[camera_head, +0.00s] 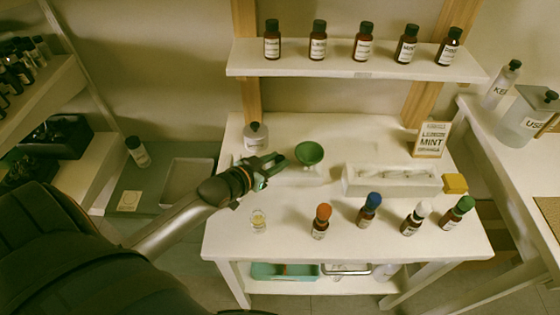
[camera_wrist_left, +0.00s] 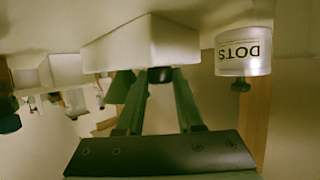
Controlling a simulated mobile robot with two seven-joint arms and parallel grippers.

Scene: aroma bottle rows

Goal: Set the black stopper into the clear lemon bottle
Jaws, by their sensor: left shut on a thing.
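The clear lemon bottle (camera_head: 258,221), a small open-looking clear bottle with yellow in it, stands at the table's front left. My left gripper (camera_head: 275,165) is behind it and slightly to the right, over the table beside the white block (camera_head: 292,176). In the left wrist view my left gripper (camera_wrist_left: 160,82) is shut on the small black stopper (camera_wrist_left: 160,75) between its fingertips. The stopper is hidden by the fingers in the head view. It is apart from the lemon bottle. My right gripper is not in view.
A green funnel (camera_head: 309,153) and a black-capped DOTS jar (camera_head: 255,138) are near my left gripper. Bottles with orange (camera_head: 322,222), blue (camera_head: 369,210), white (camera_head: 415,220) and green caps (camera_head: 457,215) stand along the front. A white tray (camera_head: 390,188) lies behind them.

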